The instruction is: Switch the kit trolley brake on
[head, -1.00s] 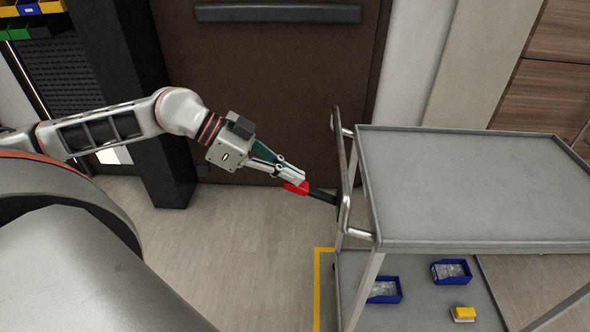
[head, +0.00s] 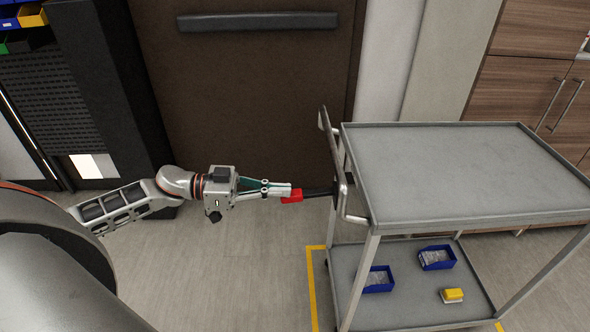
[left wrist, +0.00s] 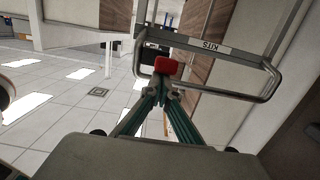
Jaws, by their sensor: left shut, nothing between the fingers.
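The grey kit trolley (head: 450,172) stands at the right of the head view, with its upright handle frame (head: 328,140) on its left side. A dark brake lever (head: 318,192) with a red end (head: 291,196) sticks out to the left from that side and lies about level. My left gripper (head: 288,190) is shut with nothing between its fingers, its tips at the red end; contact is hard to tell. In the left wrist view the red end (left wrist: 166,65) sits just beyond the fingertips, before the handle bar labelled KITS (left wrist: 222,47). My right gripper is out of view.
Two blue bins (head: 437,258) and a yellow-topped block (head: 452,295) rest on the trolley's lower shelf (head: 400,312). Yellow tape (head: 312,290) marks the floor around it. A dark brown door (head: 240,90) is behind; the floor left of the trolley is clear.

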